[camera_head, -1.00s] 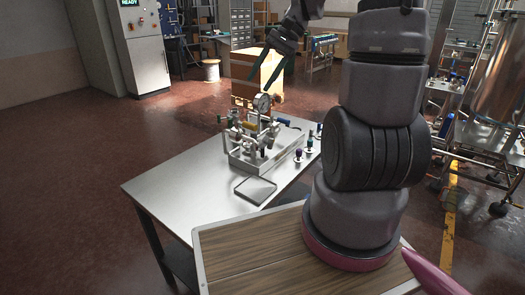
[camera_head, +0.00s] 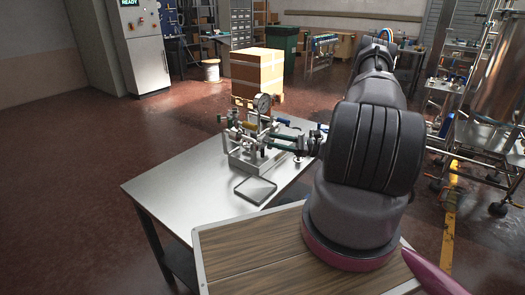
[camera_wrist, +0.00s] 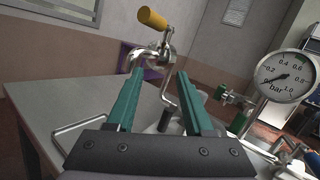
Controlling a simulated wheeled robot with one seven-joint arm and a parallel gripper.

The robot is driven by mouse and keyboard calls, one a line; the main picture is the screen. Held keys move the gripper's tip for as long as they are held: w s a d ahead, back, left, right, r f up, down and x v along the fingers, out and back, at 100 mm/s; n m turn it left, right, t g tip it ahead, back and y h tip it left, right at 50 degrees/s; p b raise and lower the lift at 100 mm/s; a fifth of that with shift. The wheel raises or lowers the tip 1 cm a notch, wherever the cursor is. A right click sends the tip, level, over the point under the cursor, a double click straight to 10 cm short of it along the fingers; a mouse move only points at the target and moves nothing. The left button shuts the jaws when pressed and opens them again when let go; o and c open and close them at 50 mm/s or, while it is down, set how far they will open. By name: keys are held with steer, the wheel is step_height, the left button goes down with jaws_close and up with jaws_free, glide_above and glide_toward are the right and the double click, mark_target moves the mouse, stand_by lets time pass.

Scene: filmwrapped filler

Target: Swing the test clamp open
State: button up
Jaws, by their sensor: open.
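The test rig (camera_head: 245,158) stands on the metal table, with a round pressure gauge (camera_head: 262,103) on it. The gauge also shows at the right in the wrist view (camera_wrist: 286,77), marked in bar. A bent metal crank (camera_wrist: 166,52) with a yellow handle (camera_wrist: 152,18) rises ahead of my fingers in the wrist view; I cannot tell for sure whether it is the test clamp. My gripper (camera_wrist: 157,88) is open, its green fingers apart on either side of the crank's lower part, with no clear contact. In the head view my gripper (camera_head: 280,142) reaches in from the right at rig height.
A flat grey tray (camera_head: 256,190) lies on the table (camera_head: 185,180) in front of the rig. The table's left part is clear. A cardboard box (camera_head: 257,72) stands behind. Green-ended fittings (camera_wrist: 228,95) sit close to the right finger in the wrist view.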

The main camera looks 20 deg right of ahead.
mark_target(262, 152)
steer(key=d+f+m+t+h, duration=0.1)
steer(key=f+m+t, duration=0.1)
steer(key=f, duration=0.1)
steer(key=s+d+f+m+t+h, duration=0.1)
steer(key=f+m+t, duration=0.1)
steer(key=f+t, duration=0.1)
steer(key=d+f+m+t+h, duration=0.1)
steer(key=f+m+t, duration=0.2)
steer(key=f, duration=0.1)
steer(key=shift+s+d+f, duration=0.1)
steer(key=shift+s+f, duration=0.05)
steer(key=shift+t, duration=0.3)
steer(key=x, duration=1)
steer(key=shift+w+a, duration=0.25)
jaws_close()
